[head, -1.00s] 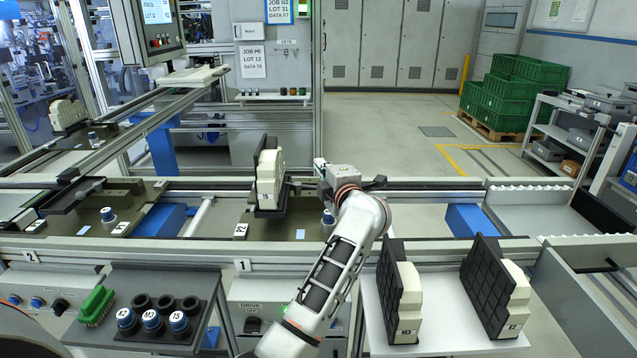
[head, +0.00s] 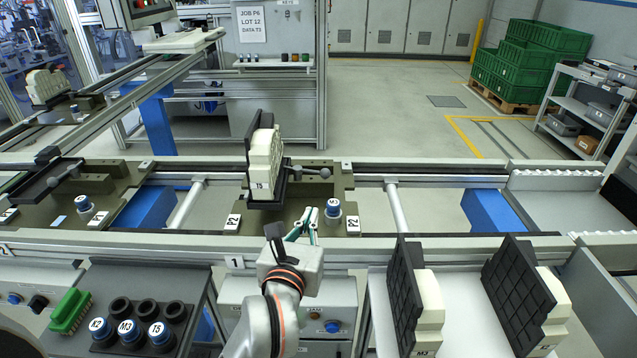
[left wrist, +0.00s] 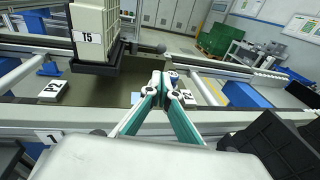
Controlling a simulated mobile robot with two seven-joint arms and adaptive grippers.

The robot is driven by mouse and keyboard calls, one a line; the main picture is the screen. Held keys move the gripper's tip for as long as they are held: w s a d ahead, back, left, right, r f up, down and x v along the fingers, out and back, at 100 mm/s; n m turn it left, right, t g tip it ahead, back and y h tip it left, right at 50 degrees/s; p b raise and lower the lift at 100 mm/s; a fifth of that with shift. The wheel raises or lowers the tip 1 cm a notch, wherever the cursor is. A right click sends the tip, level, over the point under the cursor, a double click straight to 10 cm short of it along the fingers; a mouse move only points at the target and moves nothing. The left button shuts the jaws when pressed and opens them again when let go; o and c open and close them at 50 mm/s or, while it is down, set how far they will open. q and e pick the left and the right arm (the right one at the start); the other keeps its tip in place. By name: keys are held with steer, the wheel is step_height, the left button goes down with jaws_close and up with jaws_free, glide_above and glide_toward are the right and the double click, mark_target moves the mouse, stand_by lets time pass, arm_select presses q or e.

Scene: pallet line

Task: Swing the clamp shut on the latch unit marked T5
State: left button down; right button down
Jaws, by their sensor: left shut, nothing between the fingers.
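The latch unit marked T5 (head: 262,165) is a cream block against a black plate, upright on the olive pallet (head: 285,222). Its T5 label (left wrist: 88,38) shows in the left wrist view. The clamp lever (head: 312,172), dark with a ball knob, reaches out to the right of the unit; whether it is shut is unclear. My left gripper (head: 303,225) is shut and empty, in front of the unit and below the lever, apart from both. In the left wrist view its green fingers meet at the tips (left wrist: 167,80). My right gripper is not in view.
A blue-capped peg (head: 333,208) stands on the pallet close to my left fingertips. Two more cream units on black plates, M3 (head: 428,312) and another (head: 550,310), stand at front right. Another pallet (head: 95,190) is at left. A rack with capped pegs (head: 140,280) stands at front left.

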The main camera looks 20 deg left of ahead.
arm_select(q)
steer(key=w, duration=0.3)
steer(key=w+p, duration=0.1)
steer(key=w, duration=0.3)
steer(key=w+a, duration=0.1)
steer(key=w, duration=0.2)
steer(key=shift+w+f, duration=0.25)
steer(key=shift+w, duration=0.1)
steer(key=shift+w+a+r, duration=0.1)
steer(key=shift+w+a, duration=0.05)
steer(key=shift+w, duration=0.65)
steer(key=shift+w+d+b, duration=0.15)
steer(key=shift+w+d, duration=0.1)
steer(key=shift+w, duration=0.35)
steer(key=shift+w+d+b, duration=0.2)
steer(key=shift+w+d, duration=0.1)
steer(key=shift+w, duration=0.3)
steer(key=shift+w+d+b, duration=0.15)
steer(key=shift+w+d, duration=0.1)
steer(key=shift+w, duration=0.35)
